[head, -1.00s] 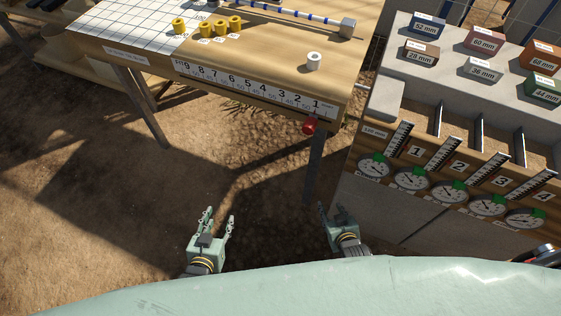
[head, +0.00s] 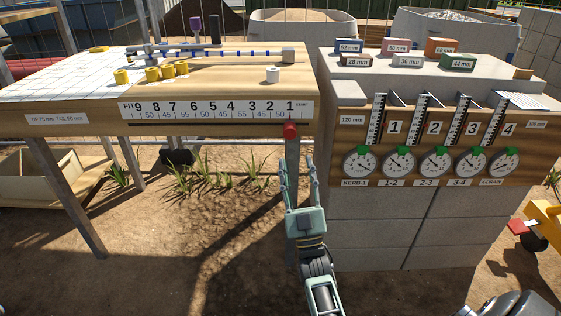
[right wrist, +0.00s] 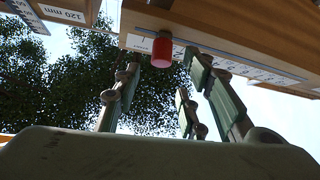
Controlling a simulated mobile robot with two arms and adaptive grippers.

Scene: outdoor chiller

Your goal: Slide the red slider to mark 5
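The red slider (head: 290,130) is at the right end of the number scale (head: 215,109) on the table's front edge, under mark 1. Mark 5 (head: 213,106) is near the middle of the scale. My right gripper (head: 298,170) points up just below the slider, fingers spread and empty. In the right wrist view the red slider (right wrist: 162,50) shows beyond and between the open fingers (right wrist: 160,90), apart from them. My left gripper is not in view.
A block wall with dial gauges (head: 398,163) stands close on the right. The space in front of the table is open ground.

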